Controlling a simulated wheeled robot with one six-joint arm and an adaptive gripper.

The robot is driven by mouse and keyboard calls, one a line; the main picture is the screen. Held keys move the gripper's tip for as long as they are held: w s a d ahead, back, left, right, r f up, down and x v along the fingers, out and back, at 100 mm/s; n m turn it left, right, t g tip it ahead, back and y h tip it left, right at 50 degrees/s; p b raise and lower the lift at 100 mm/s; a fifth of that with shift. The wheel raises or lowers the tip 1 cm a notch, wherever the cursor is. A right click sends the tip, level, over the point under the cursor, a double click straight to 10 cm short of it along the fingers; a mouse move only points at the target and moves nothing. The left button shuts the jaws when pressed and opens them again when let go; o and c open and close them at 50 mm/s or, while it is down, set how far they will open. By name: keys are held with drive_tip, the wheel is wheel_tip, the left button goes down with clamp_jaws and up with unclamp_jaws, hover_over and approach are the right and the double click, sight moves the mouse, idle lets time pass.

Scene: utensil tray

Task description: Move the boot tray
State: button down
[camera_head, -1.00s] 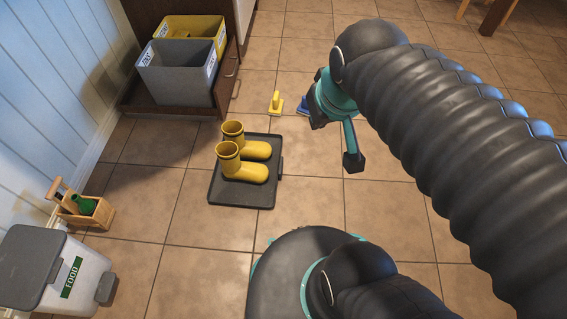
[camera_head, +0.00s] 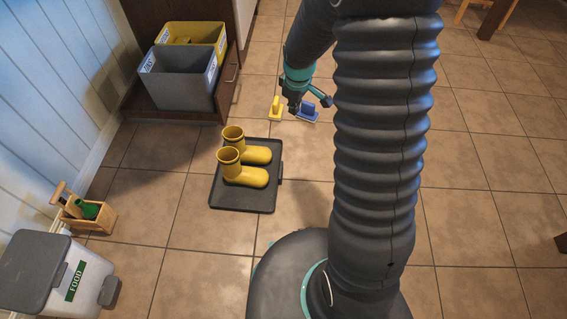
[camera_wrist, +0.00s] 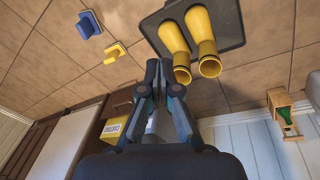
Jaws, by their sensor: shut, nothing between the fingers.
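The boot tray (camera_head: 240,202) is a dark, flat, rimmed tray on the tiled floor, with a tab on its right edge. A pair of yellow boots (camera_head: 247,177) stands upright on it. In the wrist view the tray (camera_wrist: 232,40) is at the top, with the boots (camera_wrist: 190,45) on it. My gripper (camera_head: 294,108) is beyond the tray and to its right, above the floor and apart from it. In the wrist view my gripper (camera_wrist: 159,66) is shut and empty, its fingertips together beside the boots.
A yellow-handled block (camera_head: 276,108) and a blue one (camera_head: 308,112) lie on the floor near my gripper. Grey (camera_head: 180,82) and yellow (camera_head: 215,32) bins stand at the back left. A wooden caddy (camera_head: 98,222) and a food bin (camera_head: 88,285) are at left. Floor at right is largely clear.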

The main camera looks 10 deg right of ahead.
drive_tip(key=w+d+f+n+g, duration=0.1)
drive_tip(key=w+f+n, duration=0.2)
drive_tip(key=f, duration=1.2)
drive_tip(key=n+g+p, duration=0.1)
drive_tip(key=n, duration=0.2)
approach(295, 180)
wheel_tip(295, 180, down, 6)
drive_tip(key=shift+f, duration=0.15)
drive_tip(key=shift+w+a+r, duration=0.1)
drive_tip(key=shift+w+a, duration=0.15)
drive_tip(key=shift+a, duration=0.35)
drive_tip(key=shift+w+a+r, duration=0.1)
drive_tip(key=shift+w+a, duration=0.15)
drive_tip(key=shift+a, duration=0.3)
drive_tip(key=shift+w+a, duration=0.25)
drive_tip(key=shift+a, duration=0.45)
